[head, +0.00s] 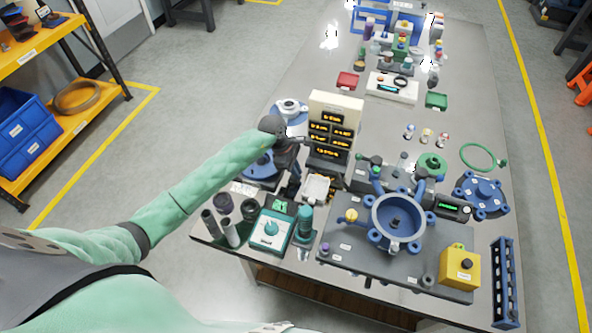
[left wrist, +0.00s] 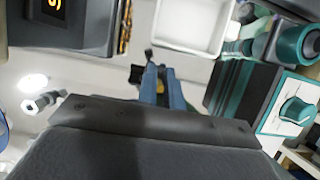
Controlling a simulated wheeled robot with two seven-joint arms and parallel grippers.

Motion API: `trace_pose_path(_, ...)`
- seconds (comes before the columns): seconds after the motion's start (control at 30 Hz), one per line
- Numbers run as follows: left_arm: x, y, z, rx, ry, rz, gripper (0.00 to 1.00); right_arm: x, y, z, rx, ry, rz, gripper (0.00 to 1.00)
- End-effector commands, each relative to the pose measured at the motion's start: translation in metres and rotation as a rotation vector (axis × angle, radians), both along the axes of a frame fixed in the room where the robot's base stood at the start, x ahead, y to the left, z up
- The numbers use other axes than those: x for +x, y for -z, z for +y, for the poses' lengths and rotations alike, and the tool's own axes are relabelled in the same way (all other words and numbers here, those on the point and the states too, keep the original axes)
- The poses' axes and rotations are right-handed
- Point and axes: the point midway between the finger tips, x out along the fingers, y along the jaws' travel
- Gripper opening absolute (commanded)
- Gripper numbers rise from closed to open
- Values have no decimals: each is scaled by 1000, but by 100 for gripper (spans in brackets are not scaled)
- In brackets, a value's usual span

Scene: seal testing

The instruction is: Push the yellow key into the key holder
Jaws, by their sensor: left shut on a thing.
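My left gripper (head: 294,188) points down at the table, in front of the blue round device and left of the white tray. In the left wrist view, its blue-grey fingers (left wrist: 160,84) are close together. A small yellow piece, apparently the yellow key (left wrist: 160,88), shows between them, mostly hidden by the fingers. In the head view I cannot make the key out. I cannot clearly identify the key holder; a cream panel (head: 349,103) with rows of amber displays stands just right of the gripper. My right gripper is not in view.
The white tray (head: 317,188) lies close right of the gripper and also shows in the left wrist view (left wrist: 192,24). A teal dial box (head: 271,229) and dark cylinders stand in front. A blue round vessel (head: 398,222) on a grey plate fills the right.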

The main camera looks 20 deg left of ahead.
Motion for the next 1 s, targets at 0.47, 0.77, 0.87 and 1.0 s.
trace_pose_path(0.47,0,1,0,0,0,1,0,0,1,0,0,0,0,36)
trace_pose_path(0.77,0,1,0,0,-1,0,34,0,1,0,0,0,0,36)
trace_pose_path(0.87,0,1,0,0,-1,1,34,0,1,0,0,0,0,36)
trace_pose_path(1.0,0,0,0,0,0,0,34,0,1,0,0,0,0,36)
